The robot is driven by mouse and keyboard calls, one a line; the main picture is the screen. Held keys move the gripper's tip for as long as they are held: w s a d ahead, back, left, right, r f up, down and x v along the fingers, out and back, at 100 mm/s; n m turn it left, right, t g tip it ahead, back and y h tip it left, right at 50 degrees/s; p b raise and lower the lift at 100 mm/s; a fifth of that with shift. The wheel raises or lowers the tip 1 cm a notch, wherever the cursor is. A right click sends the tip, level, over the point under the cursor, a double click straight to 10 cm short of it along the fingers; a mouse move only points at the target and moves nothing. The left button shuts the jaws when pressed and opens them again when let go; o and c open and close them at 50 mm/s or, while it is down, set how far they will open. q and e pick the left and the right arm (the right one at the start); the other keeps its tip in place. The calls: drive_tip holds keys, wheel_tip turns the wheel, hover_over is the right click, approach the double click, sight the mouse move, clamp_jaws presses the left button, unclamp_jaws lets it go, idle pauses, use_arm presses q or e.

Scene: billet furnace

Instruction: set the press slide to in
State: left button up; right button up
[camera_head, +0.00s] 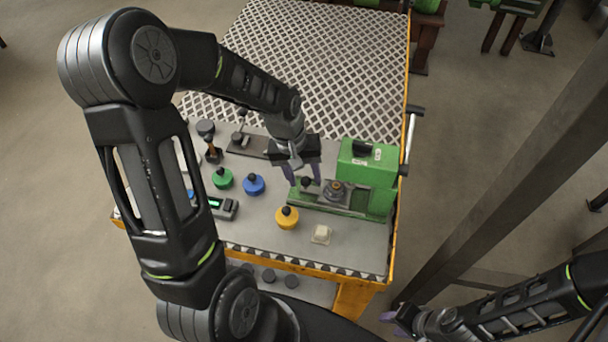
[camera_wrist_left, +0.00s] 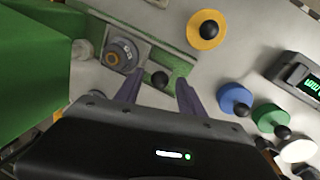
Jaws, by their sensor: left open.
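The green press (camera_head: 368,170) stands at the right of the cart top, with a grey slide rail (camera_head: 338,205) along its front. A black knob (camera_head: 306,182) sits near the left end of the rail, and a round grey fitting (camera_head: 336,188) is to its right. My left gripper (camera_head: 303,178) is open over the knob, pointing down. In the left wrist view the knob (camera_wrist_left: 160,80) shows just beyond and between the purple fingertips; contact cannot be told. My right gripper (camera_head: 396,320) is low at the right, off the cart, its fingers only partly visible.
A white block (camera_head: 321,234) is near the front edge. A small display box (camera_head: 224,208) and a lever (camera_head: 211,148) are further left. A grating covers the back.

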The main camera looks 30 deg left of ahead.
use_arm(q)
wheel_tip(320, 180, up, 8)
drive_tip(key=a, duration=0.1)
drive_tip(key=shift+s+a+f+b, duration=0.15)
drive_tip(key=shift+s+b, duration=0.2)
